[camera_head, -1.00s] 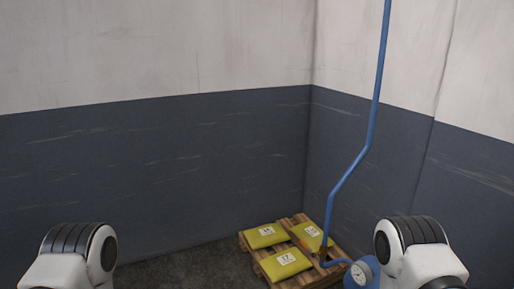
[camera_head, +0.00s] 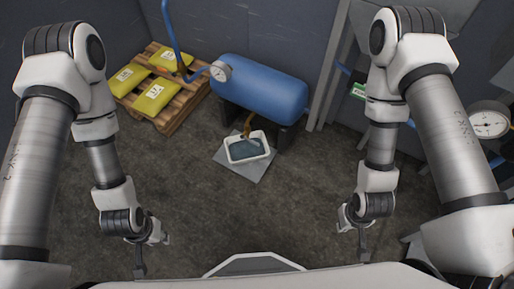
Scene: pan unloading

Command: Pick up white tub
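The white tub (camera_head: 250,159) is a small open tray with rounded corners and dark liquid inside. It sits on a grey sheet (camera_head: 243,172) on the floor, below the blue tank (camera_head: 262,86). A yellowish-brown spout or valve hangs over its far edge. My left gripper (camera_head: 153,256) is low at the left, apart from the tub, with its fingers spread and nothing between them. My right gripper (camera_head: 353,244) is low at the right, also apart from the tub, and its fingers look spread and empty.
A wooden pallet (camera_head: 166,125) with yellow bags (camera_head: 157,97) stands at the back left. A blue pipe and a gauge (camera_head: 221,71) join the tank. A metal post (camera_head: 327,75) stands right of the tank, and another gauge (camera_head: 489,123) is far right. The floor before the tub is clear.

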